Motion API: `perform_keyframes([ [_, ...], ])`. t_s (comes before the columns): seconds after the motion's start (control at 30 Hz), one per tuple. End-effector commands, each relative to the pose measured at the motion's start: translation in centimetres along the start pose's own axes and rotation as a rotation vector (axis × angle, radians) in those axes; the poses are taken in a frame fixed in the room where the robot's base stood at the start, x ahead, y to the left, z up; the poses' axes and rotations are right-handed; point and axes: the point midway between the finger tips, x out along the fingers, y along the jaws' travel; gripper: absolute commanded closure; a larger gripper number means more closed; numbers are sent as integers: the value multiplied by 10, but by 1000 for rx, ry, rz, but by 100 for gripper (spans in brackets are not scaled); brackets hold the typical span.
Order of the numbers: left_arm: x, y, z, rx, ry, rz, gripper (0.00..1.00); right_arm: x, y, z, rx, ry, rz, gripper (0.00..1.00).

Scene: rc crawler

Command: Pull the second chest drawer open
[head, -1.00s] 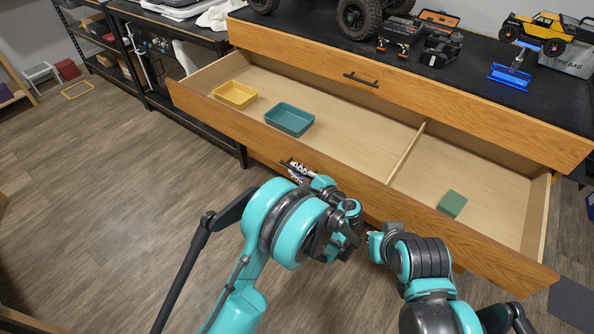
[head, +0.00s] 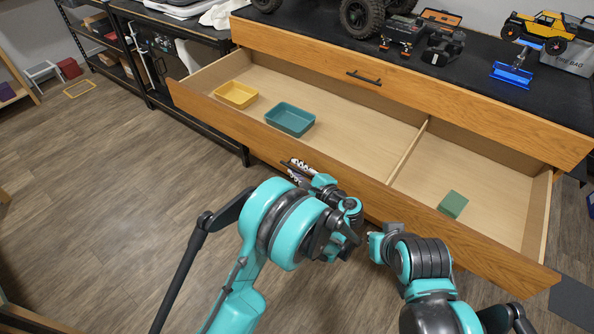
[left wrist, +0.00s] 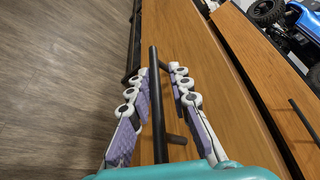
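The second drawer (head: 340,165) of the wooden chest stands pulled out in the head view. Its inside shows, with a yellow tray (head: 236,94), a teal tray (head: 290,119) and a green block (head: 452,204). My left gripper (head: 298,169) is at the left part of its front. In the left wrist view, the drawer's black bar handle (left wrist: 158,110) runs between the spread fingers of my left gripper (left wrist: 160,71), with gaps on both sides. My right arm (head: 420,262) is at the lower right; I cannot make out its gripper.
The top drawer front (head: 430,85) above is shut and has its own black handle (head: 364,78). Model cars and tools stand on the black chest top (head: 465,75). A black workbench (head: 175,30) stands at left. The floor (head: 110,190) at left is clear.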

Motion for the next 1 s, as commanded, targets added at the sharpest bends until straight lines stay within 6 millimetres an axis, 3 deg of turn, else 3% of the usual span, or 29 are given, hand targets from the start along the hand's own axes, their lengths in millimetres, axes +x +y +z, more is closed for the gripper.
perform_keyframes([
  [0.13, -6, -23, 15, 1, -2, -3, 81, 0, 0, 0, 0, 0, 0, 100],
  [0.23, -10, -42, 26, 3, -3, -6, 66, 0, 0, 0, 0, 0, 0, 100],
  [0.3, -13, -53, 33, 3, -3, -6, 81, 0, 0, 0, 0, 0, 0, 100],
  [0.5, -18, -74, 46, 1, -3, -3, 81, 0, 0, 0, 0, 0, 0, 100],
  [1.0, -19, -77, 48, 1, -2, -1, 81, 0, 0, 0, 0, 0, 0, 100],
])
